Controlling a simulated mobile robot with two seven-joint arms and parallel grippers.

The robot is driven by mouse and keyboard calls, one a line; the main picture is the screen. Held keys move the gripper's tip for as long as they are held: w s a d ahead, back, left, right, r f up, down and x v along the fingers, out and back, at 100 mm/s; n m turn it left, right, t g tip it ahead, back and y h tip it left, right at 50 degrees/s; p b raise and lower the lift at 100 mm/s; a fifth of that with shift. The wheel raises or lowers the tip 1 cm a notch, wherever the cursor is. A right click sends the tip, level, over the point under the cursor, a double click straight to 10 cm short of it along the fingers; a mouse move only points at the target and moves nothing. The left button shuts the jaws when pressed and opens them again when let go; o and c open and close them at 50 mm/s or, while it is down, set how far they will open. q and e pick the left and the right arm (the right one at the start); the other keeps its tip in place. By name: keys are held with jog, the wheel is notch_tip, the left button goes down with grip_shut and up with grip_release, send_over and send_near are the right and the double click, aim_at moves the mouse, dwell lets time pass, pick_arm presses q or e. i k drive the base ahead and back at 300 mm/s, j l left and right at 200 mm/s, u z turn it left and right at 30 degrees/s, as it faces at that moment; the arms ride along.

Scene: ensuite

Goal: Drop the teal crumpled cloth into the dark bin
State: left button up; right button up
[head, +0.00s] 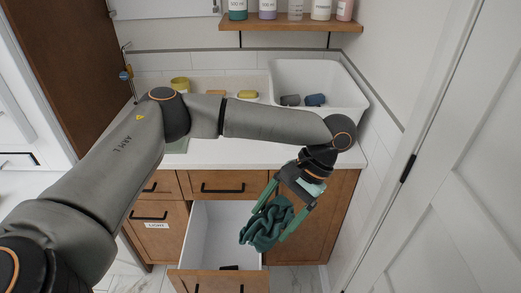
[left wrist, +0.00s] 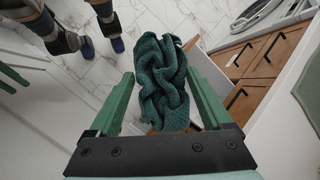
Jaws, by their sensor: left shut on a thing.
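The teal crumpled cloth (head: 266,224) hangs from my left gripper (head: 272,217), which is shut on it above the open drawer. In the left wrist view the knotted cloth (left wrist: 161,83) fills the gap between the green fingers of my left gripper (left wrist: 159,70). I cannot make out the dark bin in either view. Green bars at the left edge of the left wrist view may be part of my right gripper, but I cannot tell its state.
A white-lined drawer (head: 217,219) stands open below the counter (head: 233,150). A white basin (head: 343,94) with dark rolled items is at the back right. Bottles line the shelf (head: 290,23). A white door (head: 430,180) bounds the right. Marble floor (left wrist: 85,85) lies below.

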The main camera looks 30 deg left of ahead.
aim_at(226, 258)
jog(key=k+j+z, duration=0.25)
jog(key=j, duration=0.25)
jog(key=j+z, duration=0.2)
jog(key=j, duration=0.3)
jog(key=k+j+z, duration=0.25)
jog(key=j, duration=0.2)
jog(key=k+j+z, duration=0.2)
jog(key=j, duration=0.2)
jog(key=k+j+z, duration=0.25)
jog(key=k+j, duration=0.05)
jog(key=j, duration=0.05)
